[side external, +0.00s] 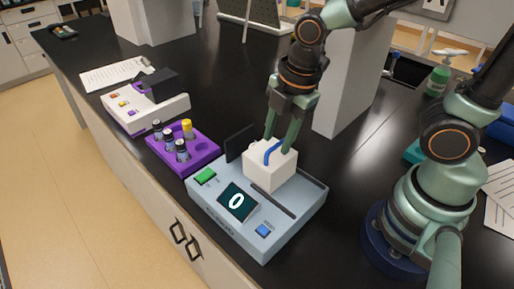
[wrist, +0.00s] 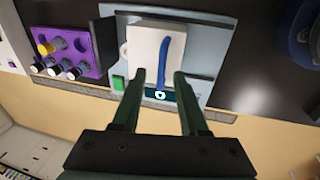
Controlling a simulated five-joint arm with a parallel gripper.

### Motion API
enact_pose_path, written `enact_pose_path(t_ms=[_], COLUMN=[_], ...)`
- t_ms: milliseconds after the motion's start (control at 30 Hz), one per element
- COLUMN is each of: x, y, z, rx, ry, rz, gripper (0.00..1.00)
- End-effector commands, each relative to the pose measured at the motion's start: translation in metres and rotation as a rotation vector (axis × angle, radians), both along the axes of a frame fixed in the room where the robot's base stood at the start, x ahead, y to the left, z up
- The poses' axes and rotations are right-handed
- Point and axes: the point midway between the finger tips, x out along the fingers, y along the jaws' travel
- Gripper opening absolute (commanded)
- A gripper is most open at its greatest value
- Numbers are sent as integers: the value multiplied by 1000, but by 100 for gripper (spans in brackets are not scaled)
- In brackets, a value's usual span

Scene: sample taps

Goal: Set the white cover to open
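The white cover (side external: 268,172) is a block with a blue handle (side external: 271,151) on top, sitting on a grey-blue instrument (side external: 225,227). In the wrist view the white cover (wrist: 150,47) lies just beyond my fingertips, with its blue handle (wrist: 172,52) curving across its right part. My gripper (side external: 281,138) points down at the cover's top. In the wrist view my gripper (wrist: 159,73) has its two fingers clearly apart, with the handle's lower part between them. I cannot tell whether a finger touches the cover or handle.
The instrument has a green button (side external: 205,177), a display reading 0 (side external: 236,201), a blue button (side external: 264,230) and an upright dark panel (side external: 240,142). A purple rack (side external: 203,151) with several vials stands to the left.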

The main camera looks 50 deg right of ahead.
Motion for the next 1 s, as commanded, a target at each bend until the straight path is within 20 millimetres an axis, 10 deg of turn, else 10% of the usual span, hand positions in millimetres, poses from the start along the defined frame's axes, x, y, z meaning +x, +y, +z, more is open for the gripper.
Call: enact_pose_path(t_ms=[367, 1000], x=[-2, -20], y=[-1, -7], z=[5, 110], rx=[-1, 0], ry=[2, 0], rz=[-1, 0], gripper=[42, 42])
